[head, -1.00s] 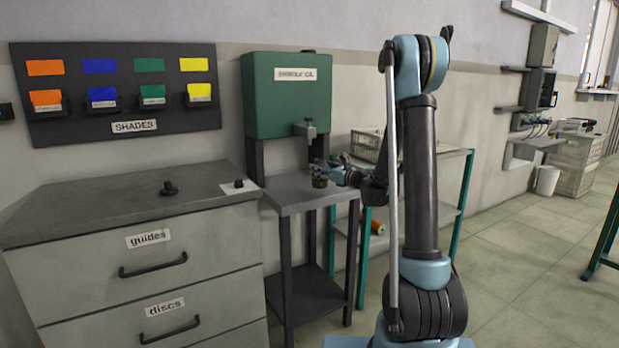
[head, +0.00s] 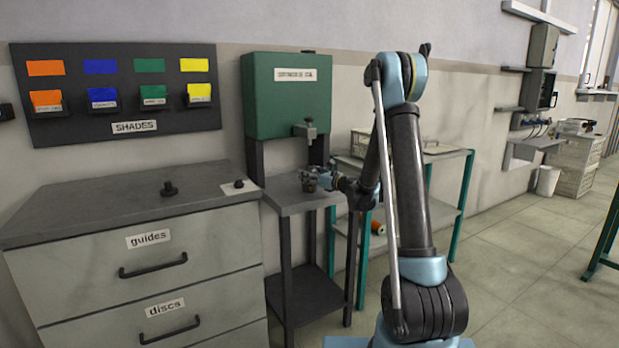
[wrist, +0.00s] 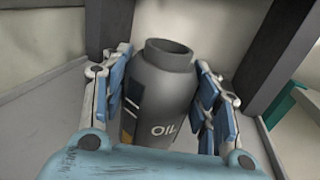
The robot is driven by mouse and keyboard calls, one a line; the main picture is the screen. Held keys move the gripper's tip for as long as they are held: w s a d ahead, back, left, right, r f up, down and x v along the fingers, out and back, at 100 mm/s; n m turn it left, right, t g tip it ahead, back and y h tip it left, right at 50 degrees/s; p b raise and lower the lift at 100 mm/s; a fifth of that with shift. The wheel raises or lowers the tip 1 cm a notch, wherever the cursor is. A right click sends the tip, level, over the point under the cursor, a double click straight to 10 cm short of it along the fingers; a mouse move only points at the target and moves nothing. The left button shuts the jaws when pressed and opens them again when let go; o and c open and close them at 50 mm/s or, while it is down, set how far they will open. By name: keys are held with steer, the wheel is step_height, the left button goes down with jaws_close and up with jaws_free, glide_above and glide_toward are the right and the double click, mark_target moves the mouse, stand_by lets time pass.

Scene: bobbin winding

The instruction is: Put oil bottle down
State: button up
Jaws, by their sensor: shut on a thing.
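The grey oil bottle (wrist: 163,95), marked "OIL" and with an open round neck, stands between the fingers of my gripper (wrist: 165,110) in the wrist view. The blue finger pads close on both its sides. In the head view my gripper (head: 318,181) is over the small grey stand (head: 290,207), below the tap of the green oil tank (head: 290,95). The bottle (head: 308,183) looks small and dark there, close to the stand's top. I cannot tell whether its base touches the surface.
A drawer cabinet (head: 135,255) labelled guides and discs stands to the left, with a small black knob (head: 168,188) on top. A teal-framed shelf (head: 448,155) with a crate is behind my arm. The dark posts of the tank stand close behind the bottle.

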steer(key=o, duration=1.3)
steer(key=v, duration=1.2)
steer(key=shift+r, duration=0.1)
steer(key=s+d+n+g+h, duration=0.3)
steer(key=s+n+g+h, duration=0.25)
steer(key=s+n, duration=1.25)
steer(key=s+d+f+n+g+h, duration=0.1)
steer(key=s+d+f+n+h, duration=0.1)
steer(key=s+d, duration=0.3)
steer(key=s+d+f+n+g+h, duration=0.1)
steer(key=s+d+f+n+h, duration=0.2)
steer(key=s, duration=1)
steer(key=s+d+f+n+g+h, duration=0.2)
steer(key=s+d+f+n+h, duration=0.1)
steer(key=s+d+f, duration=0.2)
steer(key=shift+s+d, duration=0.6)
steer(key=shift+s, duration=0.4)
steer(key=shift+s+d, duration=0.6)
steer(key=shift+s, duration=0.35)
